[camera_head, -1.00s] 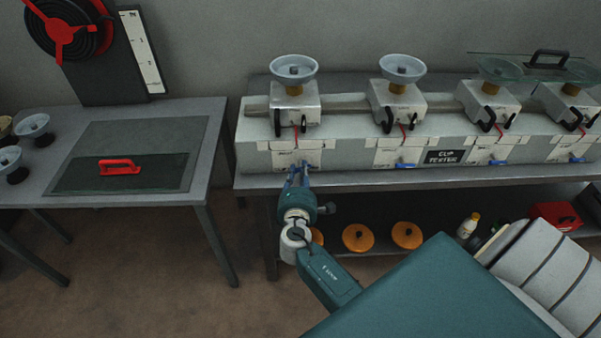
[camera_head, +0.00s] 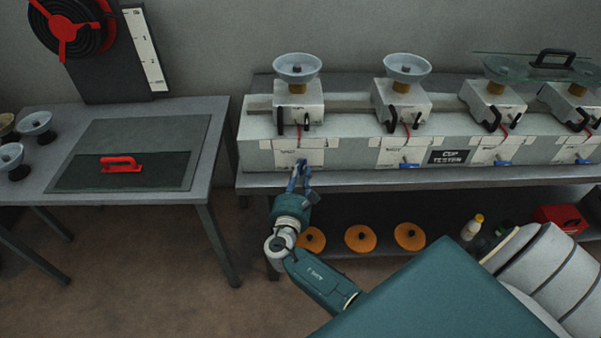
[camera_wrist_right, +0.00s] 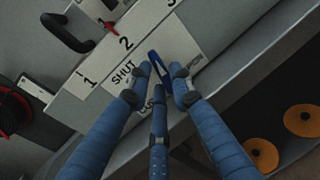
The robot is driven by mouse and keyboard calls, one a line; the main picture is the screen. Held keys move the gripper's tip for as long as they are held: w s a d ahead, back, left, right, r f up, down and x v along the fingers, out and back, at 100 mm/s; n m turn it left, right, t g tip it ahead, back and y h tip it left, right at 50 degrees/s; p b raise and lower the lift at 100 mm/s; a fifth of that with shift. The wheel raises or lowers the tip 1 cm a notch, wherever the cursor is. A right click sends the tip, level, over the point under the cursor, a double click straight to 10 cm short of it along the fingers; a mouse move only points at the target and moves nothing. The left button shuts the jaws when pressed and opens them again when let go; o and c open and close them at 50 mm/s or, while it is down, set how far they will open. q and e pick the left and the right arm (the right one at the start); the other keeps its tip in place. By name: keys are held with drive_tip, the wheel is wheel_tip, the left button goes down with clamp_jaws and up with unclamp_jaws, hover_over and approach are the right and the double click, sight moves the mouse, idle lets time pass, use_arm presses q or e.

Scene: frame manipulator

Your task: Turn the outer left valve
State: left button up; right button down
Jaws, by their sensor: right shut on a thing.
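The outer left valve has a blue handle, seen in the right wrist view (camera_wrist_right: 156,62) in front of a white label with SHUT and the numbers 1, 2 and 3. It is on the front face of the leftmost tester unit (camera_head: 298,105). My right gripper (camera_head: 300,172) reaches up to this front face. In the right wrist view its blue fingers (camera_wrist_right: 160,80) are closed around the handle, which slants between the fingertips. The fingers partly hide the handle and the label. In the head view the handle is mostly hidden by the gripper. My left gripper is out of view.
More blue valve handles (camera_head: 408,165) sit to the right on the same bench (camera_head: 450,178). Orange discs (camera_head: 361,238) lie on the shelf below. A side table (camera_head: 207,150) with a red handle (camera_head: 121,163) stands left. Open floor lies between the tables.

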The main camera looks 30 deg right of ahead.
drive_tip(key=shift+f+n, duration=0.2)
drive_tip(key=shift+n, duration=1)
drive_tip(key=c, duration=1.5)
unclamp_jaws()
drive_tip(key=shift+c, duration=0.2)
drive_tip(key=v, duration=1.2)
drive_tip(key=shift+f, duration=0.25)
